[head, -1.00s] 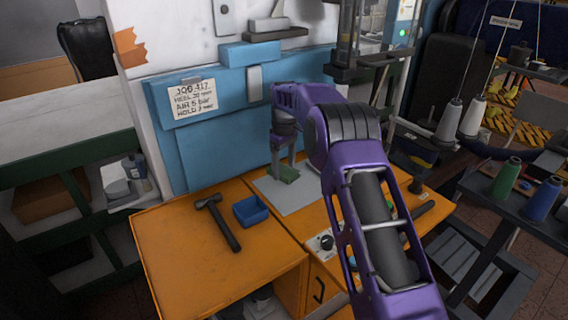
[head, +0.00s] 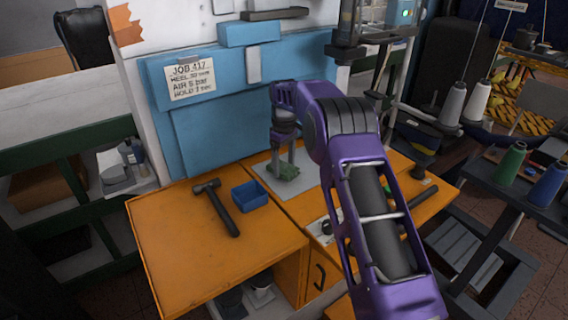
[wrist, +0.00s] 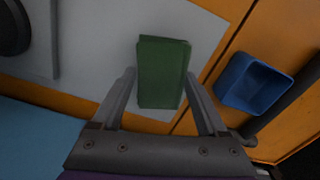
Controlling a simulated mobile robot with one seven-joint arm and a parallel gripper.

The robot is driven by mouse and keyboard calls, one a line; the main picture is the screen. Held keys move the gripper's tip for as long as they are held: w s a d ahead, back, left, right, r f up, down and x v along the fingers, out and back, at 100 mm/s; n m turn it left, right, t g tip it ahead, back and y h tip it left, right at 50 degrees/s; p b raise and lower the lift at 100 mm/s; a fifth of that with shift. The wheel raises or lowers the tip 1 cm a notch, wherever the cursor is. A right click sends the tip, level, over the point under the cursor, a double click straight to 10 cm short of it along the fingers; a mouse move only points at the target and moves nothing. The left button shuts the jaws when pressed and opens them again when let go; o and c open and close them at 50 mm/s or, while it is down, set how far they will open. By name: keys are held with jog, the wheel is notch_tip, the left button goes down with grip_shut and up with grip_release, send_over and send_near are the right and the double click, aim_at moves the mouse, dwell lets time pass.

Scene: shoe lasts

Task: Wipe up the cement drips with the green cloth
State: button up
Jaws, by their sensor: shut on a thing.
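The green cloth (head: 289,172) is a small folded pad over the pale grey plate (head: 302,186) on the orange bench. My gripper (head: 284,170) points down and is shut on the cloth. In the wrist view the cloth (wrist: 163,72) sits between the two fingers of my gripper (wrist: 163,88), over the plate (wrist: 200,30). I cannot tell whether the cloth touches the plate. No cement drips can be made out in either view; my arm and the cloth hide part of the plate.
A blue tray (head: 249,196) and a hammer (head: 219,208) lie left of the plate on the orange bench (head: 190,250). A blue panel (head: 215,135) with a job note (head: 190,80) stands behind. Thread spools (head: 511,163) stand on a dark table at right.

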aim_at(308, 167)
jog(key=shift+f+b, duration=0.45)
jog(key=shift+f, duration=0.65)
jog(key=shift+w+d+r+p, duration=0.2)
jog(key=shift+w+d+p, duration=0.3)
jog(key=shift+d+p, duration=0.3)
jog(key=shift+w+d+f+p, duration=0.15)
jog(key=shift+w+d+p, duration=0.45)
jog(key=shift+d, duration=0.35)
jog(key=shift+w+d+f+p, duration=0.1)
jog(key=shift+w+d+p, duration=0.4)
jog(key=shift+w+d, duration=0.35)
jog(key=shift+w+d+p, duration=0.3)
jog(key=shift+d+p, duration=0.25)
jog(key=shift+d, duration=0.25)
jog(key=shift+w+d, duration=0.25)
jog(key=shift+d, duration=0.05)
jog(key=shift+w+d, duration=0.2)
jog(key=shift+d, duration=0.15)
jog(key=shift+a, duration=0.1)
